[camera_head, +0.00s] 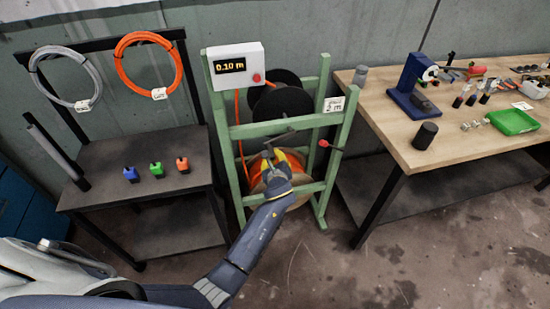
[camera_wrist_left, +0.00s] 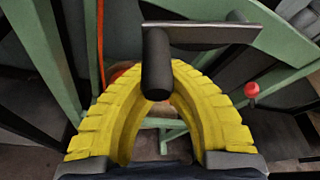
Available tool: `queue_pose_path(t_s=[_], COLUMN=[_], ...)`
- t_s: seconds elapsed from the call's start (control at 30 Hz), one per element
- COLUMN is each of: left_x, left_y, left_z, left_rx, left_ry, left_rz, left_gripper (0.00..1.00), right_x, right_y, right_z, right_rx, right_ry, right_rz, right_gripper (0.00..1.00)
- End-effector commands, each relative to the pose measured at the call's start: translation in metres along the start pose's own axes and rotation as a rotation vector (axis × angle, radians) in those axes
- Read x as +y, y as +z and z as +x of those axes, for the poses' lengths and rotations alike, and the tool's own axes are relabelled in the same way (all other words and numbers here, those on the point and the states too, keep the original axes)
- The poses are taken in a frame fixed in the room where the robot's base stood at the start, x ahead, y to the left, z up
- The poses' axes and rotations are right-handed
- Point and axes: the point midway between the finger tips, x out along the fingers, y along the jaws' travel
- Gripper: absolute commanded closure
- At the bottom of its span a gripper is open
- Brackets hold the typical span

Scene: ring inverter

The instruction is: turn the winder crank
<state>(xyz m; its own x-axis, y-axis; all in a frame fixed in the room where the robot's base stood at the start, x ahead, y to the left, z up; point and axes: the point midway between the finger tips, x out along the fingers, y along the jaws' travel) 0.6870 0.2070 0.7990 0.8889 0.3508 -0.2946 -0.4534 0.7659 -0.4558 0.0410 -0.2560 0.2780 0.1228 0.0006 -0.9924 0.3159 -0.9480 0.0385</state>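The winder is a green frame (camera_head: 327,92) holding a spool of orange cable (camera_head: 297,196), with a dark reel above it. Its crank has a flat grey arm (camera_head: 278,138), also in the left wrist view (camera_wrist_left: 205,34), and a black cylindrical handle (camera_wrist_left: 157,65). My left gripper (camera_head: 279,160) is at the front of the winder. In the left wrist view its yellow fingers come together around the handle, which hides their tips; they appear shut on it. The display box (camera_head: 236,67) reads 0.10 m. My right gripper is not in view.
A red-knobbed lever (camera_head: 328,145) sticks out on the frame's right, also in the left wrist view (camera_wrist_left: 252,90). A dark table (camera_head: 138,210) with small coloured blocks and hanging cable coils stands left.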

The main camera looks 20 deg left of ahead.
Motion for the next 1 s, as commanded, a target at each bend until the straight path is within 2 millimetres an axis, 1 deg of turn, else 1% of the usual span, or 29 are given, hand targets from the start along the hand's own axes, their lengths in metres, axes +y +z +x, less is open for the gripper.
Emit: queue_pose_path(t_s=[0.57, 0.77, 1.0], left_x=[0.002, 0.002, -0.001], left_y=[0.012, 0.024, 0.044], left_z=[-0.003, -0.007, -0.014], left_rx=[-0.003, -0.005, -0.004], left_ry=[0.036, 0.07, 0.141], left_rz=[0.105, 0.206, 0.404], left_gripper=[1.0, 1.0, 1.0], right_x=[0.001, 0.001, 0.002], right_y=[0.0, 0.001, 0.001], right_z=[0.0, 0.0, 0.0], right_rx=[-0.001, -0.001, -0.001], right_ry=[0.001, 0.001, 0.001], right_rz=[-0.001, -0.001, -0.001], right_gripper=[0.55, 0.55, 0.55])
